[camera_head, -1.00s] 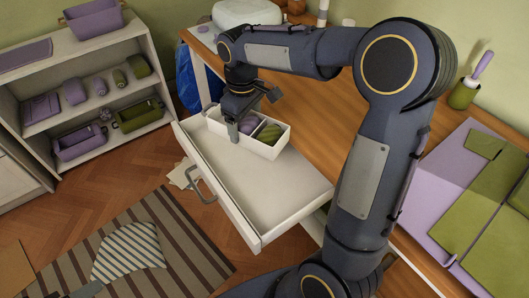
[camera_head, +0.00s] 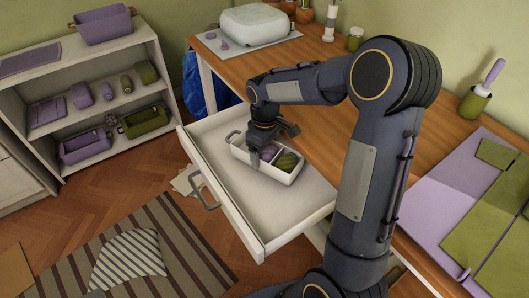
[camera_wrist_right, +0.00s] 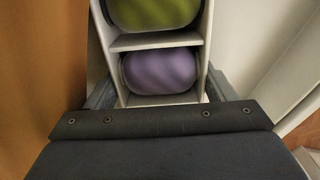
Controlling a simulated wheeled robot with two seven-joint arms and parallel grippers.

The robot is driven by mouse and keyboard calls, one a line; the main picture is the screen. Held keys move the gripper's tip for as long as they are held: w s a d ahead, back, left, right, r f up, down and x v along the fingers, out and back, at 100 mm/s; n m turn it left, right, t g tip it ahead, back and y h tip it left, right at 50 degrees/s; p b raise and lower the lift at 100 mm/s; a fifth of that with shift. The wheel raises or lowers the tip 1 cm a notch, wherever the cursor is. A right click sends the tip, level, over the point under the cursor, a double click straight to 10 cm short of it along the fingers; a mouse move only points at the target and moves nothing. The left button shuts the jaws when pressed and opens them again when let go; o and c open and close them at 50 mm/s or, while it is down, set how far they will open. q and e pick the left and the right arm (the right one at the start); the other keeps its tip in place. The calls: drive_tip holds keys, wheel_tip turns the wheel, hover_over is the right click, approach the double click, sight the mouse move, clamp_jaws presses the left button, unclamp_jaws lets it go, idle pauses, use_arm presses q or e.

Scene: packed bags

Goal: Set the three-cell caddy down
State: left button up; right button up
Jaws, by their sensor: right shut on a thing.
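The white three-cell caddy (camera_head: 275,176) is inside the open drawer (camera_head: 228,204), close over its floor near the desk side. I cannot tell whether its base touches the floor. A purple item (camera_head: 269,153) and a green striped item (camera_head: 287,162) sit in two of its cells; my gripper hides the third. My right gripper (camera_head: 272,148) is over the caddy and shut on it. In the right wrist view, the green item (camera_wrist_right: 153,12) and purple item (camera_wrist_right: 160,70) show in their cells, with my fingers at either side. My left gripper is not in view.
The drawer floor in front of the caddy is bare. The wooden desk (camera_head: 318,118) overhangs behind it. A purple and green mat (camera_head: 455,205) lies on the desk at right. A white shelf (camera_head: 90,95) with bins stands at left; a striped rug (camera_head: 160,245) covers the floor.

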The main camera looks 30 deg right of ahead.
drive_tip(key=shift+a+f, duration=0.1)
drive_tip(key=shift+f, duration=0.4)
drive_tip(key=shift+f, duration=0.15)
drive_tip(key=o, duration=0.8)
drive_tip(key=shift+o, duration=0.2)
